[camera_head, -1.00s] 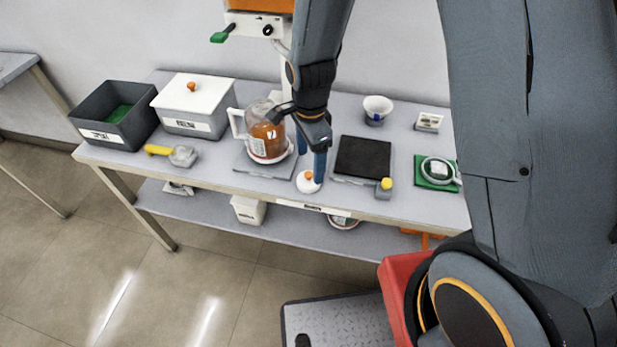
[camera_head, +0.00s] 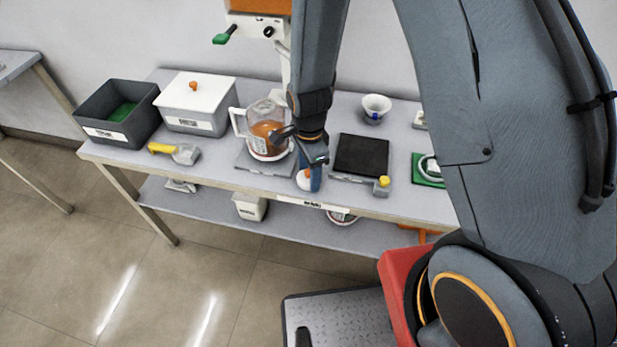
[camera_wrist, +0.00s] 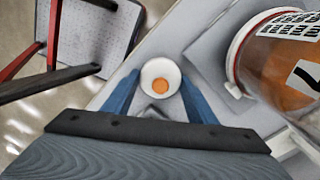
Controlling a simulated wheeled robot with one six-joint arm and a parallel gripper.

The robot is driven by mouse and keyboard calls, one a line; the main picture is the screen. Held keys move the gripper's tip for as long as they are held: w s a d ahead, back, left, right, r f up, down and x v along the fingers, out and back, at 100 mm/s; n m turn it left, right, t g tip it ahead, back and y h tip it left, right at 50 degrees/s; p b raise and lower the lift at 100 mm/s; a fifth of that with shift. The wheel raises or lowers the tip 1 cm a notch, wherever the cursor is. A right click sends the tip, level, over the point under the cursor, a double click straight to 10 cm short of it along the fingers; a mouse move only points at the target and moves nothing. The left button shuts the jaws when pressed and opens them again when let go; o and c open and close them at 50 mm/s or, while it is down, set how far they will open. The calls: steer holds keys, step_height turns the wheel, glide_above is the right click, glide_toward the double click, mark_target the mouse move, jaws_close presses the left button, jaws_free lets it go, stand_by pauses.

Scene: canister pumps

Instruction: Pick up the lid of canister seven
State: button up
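A small round white lid with an orange knob (camera_head: 302,183) lies near the front edge of the table. In the wrist view the lid (camera_wrist: 160,68) sits centred between my blue fingertips. My gripper (camera_wrist: 160,80) is open, with a finger on each side and a gap to the lid. In the head view my gripper (camera_head: 314,176) points down at the lid and partly hides it. I cannot tell how far the tips are above the table. The clear canister (camera_head: 266,130) with orange contents and a white handle stands just left; its label (camera_wrist: 305,75) is cut off in the wrist view.
The canister stands on a grey plate (camera_head: 243,160). A black pad (camera_head: 361,155) and yellow-knobbed block (camera_head: 382,187) lie right. A scoop (camera_head: 184,153), white-lidded bin (camera_head: 197,96) and open grey bin (camera_head: 93,107) are left.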

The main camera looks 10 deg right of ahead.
steer(key=c, duration=0.5)
